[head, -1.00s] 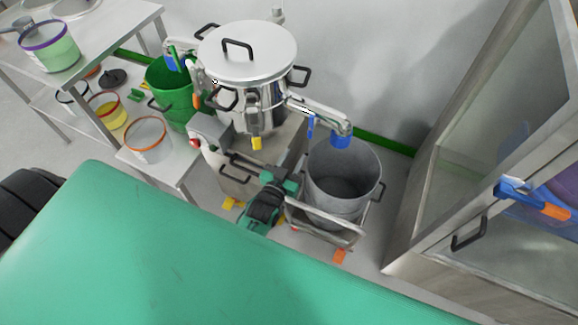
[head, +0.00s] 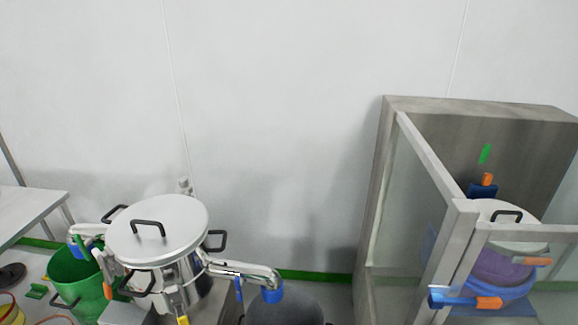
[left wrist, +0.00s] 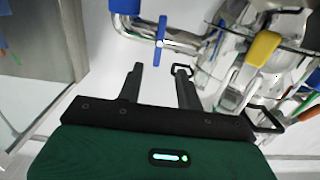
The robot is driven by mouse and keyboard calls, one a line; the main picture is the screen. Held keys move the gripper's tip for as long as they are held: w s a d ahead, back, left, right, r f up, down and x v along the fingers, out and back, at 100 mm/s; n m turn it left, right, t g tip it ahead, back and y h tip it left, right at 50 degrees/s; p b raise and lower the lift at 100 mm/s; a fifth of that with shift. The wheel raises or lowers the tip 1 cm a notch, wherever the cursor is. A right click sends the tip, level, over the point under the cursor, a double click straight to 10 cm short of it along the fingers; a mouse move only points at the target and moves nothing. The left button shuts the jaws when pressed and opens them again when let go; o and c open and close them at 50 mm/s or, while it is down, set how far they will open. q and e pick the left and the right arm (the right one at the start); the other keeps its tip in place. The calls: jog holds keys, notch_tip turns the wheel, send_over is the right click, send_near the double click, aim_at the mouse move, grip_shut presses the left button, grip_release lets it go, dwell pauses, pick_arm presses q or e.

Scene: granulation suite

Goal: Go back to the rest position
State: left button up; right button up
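My left gripper (left wrist: 160,88) shows in the left wrist view, its two dark fingers apart with nothing between them. Beyond the fingers are a steel pipe with a blue valve handle (left wrist: 160,38) and a yellow part (left wrist: 263,48) of the steel machine. Neither gripper shows in the head view now. The lidded steel vessel (head: 158,232) stands at the lower left of the head view, its lid on. Its side spout ends in a blue cap (head: 272,293) above a grey drum (head: 285,311). My right gripper is out of sight.
A glass-fronted steel cabinet (head: 385,190) stands on the right, with lidded purple and blue containers (head: 503,265) inside. A green bucket (head: 75,277) stands left of the vessel. A table (head: 28,212) is at the far left. The wall behind is bare.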

pick_arm(q)
jog(key=s+a+r+m+g, duration=0.1)
jog(key=s+r+g, duration=0.2)
jog(key=s+g, duration=0.65)
jog(key=s+a+r+g, duration=0.25)
jog(key=s+g, duration=0.25)
jog(key=s, duration=0.9)
notch_tip(320, 180, down, 31)
jog(key=s+a+f+g, duration=0.2)
jog(key=s+f, duration=1.7)
jog(key=shift+s+a+m+y, duration=0.15)
jog(key=shift+a+m+y, duration=0.15)
jog(key=shift+m, duration=0.1)
